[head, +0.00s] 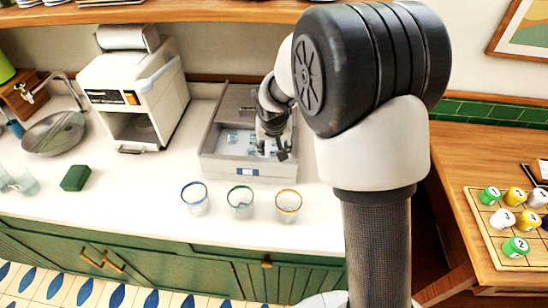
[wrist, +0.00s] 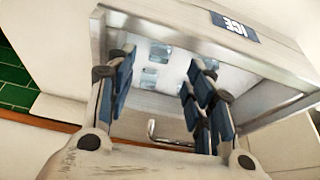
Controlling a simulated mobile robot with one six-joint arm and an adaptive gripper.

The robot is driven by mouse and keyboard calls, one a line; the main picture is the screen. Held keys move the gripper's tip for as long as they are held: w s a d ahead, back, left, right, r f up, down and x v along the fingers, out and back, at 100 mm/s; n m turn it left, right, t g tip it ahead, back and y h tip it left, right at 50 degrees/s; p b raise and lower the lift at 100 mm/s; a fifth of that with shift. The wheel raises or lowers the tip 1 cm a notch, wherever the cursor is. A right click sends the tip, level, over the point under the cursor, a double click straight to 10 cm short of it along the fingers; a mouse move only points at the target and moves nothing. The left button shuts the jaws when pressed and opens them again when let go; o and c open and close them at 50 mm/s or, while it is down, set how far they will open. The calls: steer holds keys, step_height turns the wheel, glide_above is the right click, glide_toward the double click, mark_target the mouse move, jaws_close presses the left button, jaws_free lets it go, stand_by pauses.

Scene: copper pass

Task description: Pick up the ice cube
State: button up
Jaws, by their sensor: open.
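Several pale, clear ice cubes (wrist: 158,55) lie in the ice bin (head: 205,163), a grey metal box with a blue label on its front. In the head view the cubes are small and partly hidden by my gripper. My gripper (head: 277,152) is at the right side of the bin opening, pointing down. In the wrist view my gripper (wrist: 165,105) is open, with its dark blue finger pads apart and nothing between them. The cubes show beyond and between the fingers. I cannot tell the exact height of the fingertips above the cubes.
Three glasses with blue (head: 195,198), green (head: 241,201) and amber (head: 288,205) rims stand in front of the bin. A white machine (head: 135,95) stands left of it. A green sponge (head: 75,178) lies further left. A wooden shelf (head: 190,14) runs above the counter.

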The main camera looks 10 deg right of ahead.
mark_target(274, 154)
steer(key=b+x, duration=0.1)
steer(key=x, duration=0.5)
steer(key=shift+w, duration=0.15)
steer(key=shift+c, duration=0.3)
steer(key=c, duration=0.8)
